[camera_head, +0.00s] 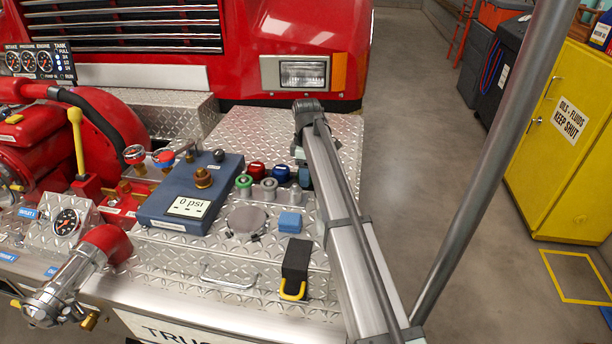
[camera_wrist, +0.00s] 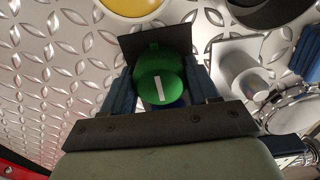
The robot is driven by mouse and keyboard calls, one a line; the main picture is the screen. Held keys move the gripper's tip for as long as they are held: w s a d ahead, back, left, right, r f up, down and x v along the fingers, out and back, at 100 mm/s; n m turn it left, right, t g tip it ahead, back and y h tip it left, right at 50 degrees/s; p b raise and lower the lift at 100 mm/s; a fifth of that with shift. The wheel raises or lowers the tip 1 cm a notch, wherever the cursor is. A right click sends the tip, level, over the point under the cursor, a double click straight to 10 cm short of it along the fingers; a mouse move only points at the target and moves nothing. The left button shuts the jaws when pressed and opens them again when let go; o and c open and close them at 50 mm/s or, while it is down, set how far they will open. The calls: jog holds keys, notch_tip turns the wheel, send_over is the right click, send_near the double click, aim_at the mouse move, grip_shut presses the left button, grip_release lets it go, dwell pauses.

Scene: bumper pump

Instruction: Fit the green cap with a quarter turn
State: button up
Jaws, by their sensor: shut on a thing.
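The green cap (camera_wrist: 157,78), with a white stripe across its face, sits between the two blue fingers of my gripper (camera_wrist: 160,85) in the wrist view. The gripper is shut on it. A dark square plate shows behind the cap, and a little blue shows just below it. In the head view my arm hides most of the gripper, and I cannot make out the cap there.
A red cap (camera_head: 257,169), a blue cap (camera_head: 280,174) and a grey post (camera_head: 268,187) stand near the port. A light blue block (camera_head: 290,222) and a black block with a yellow handle (camera_head: 296,262) lie nearer the front.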

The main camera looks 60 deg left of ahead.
jog(key=shift+r, duration=4.2)
jog(key=shift+s, duration=0.1)
jog(key=s+a+r+n, duration=0.1)
jog(key=s+a, duration=0.2)
jog(key=s, duration=0.5)
jog(key=s+a+r+n, duration=0.1)
jog(key=s+a, duration=0.3)
jog(key=s, duration=0.5)
jog(key=s+a+r+n, duration=0.1)
jog(key=s+a+r, duration=0.2)
jog(key=s, duration=0.6)
jog(key=shift+s+a+r, duration=0.15)
jog(key=shift+a+r, duration=0.1)
jog(key=shift+s+a+r, duration=0.75)
jog(key=shift+s, duration=0.05)
jog(key=shift+w+m, duration=0.1)
jog(key=shift+m, duration=0.5)
jog(key=shift+d+f+m, duration=0.15)
jog(key=shift+d+m, duration=0.05)
jog(key=shift+m, duration=0.7)
jog(key=shift+f, duration=2.3)
